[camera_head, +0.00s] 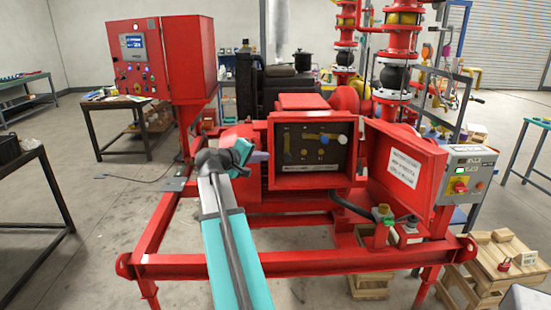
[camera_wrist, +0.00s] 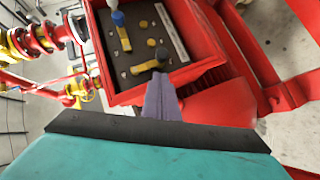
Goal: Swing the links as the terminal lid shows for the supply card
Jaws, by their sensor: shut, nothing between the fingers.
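The red terminal box (camera_head: 266,165) is open at the middle of the skid. Inside its dark panel, one yellow link (camera_head: 307,139) lies sideways with a blue knob (camera_head: 325,140) at its right. The other yellow link (camera_head: 287,146) stands roughly upright at the left. The wrist view shows this second link (camera_wrist: 144,67) with a black knob (camera_wrist: 160,54), and the blue-knobbed link (camera_wrist: 122,36) farther off. The open lid (camera_head: 425,163) at the right bears a white label (camera_head: 404,168), too small to read. My gripper (camera_head: 261,157) is shut and empty at the box's left edge, its fingertips (camera_wrist: 160,78) near the black knob; contact is unclear.
A red control cabinet (camera_head: 185,55) stands at the back left. A grey switch box (camera_head: 466,176) stands right of the lid. The skid's front rail (camera_head: 330,263) runs below my arm. Wooden crates (camera_head: 500,255) sit at the lower right. Floor at the left is partly clear.

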